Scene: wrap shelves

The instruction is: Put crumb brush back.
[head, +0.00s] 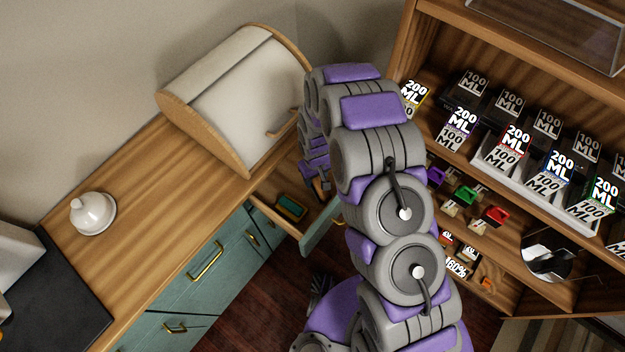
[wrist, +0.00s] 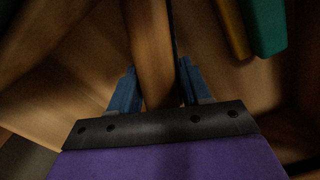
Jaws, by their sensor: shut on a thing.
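My gripper (wrist: 158,70) has its two blue fingers on either side of a long brown wooden piece, which I take to be the crumb brush (wrist: 152,40). Its far end runs out of the wrist view, and no bristles can be made out. In the head view my gripper is small and partly hidden by my arm, over an open drawer (head: 266,189). A green and yellow object (head: 290,208) lies in the drawer, left of my gripper. It also shows at the upper right of the wrist view (wrist: 265,25).
A bread box (head: 235,90) and a white bell-shaped item (head: 93,213) stand on the wooden counter (head: 150,190). Teal cabinet fronts (head: 205,265) are below. Shelves (head: 480,215) with several labelled boxes stand close at the right. A dark floor gap lies between.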

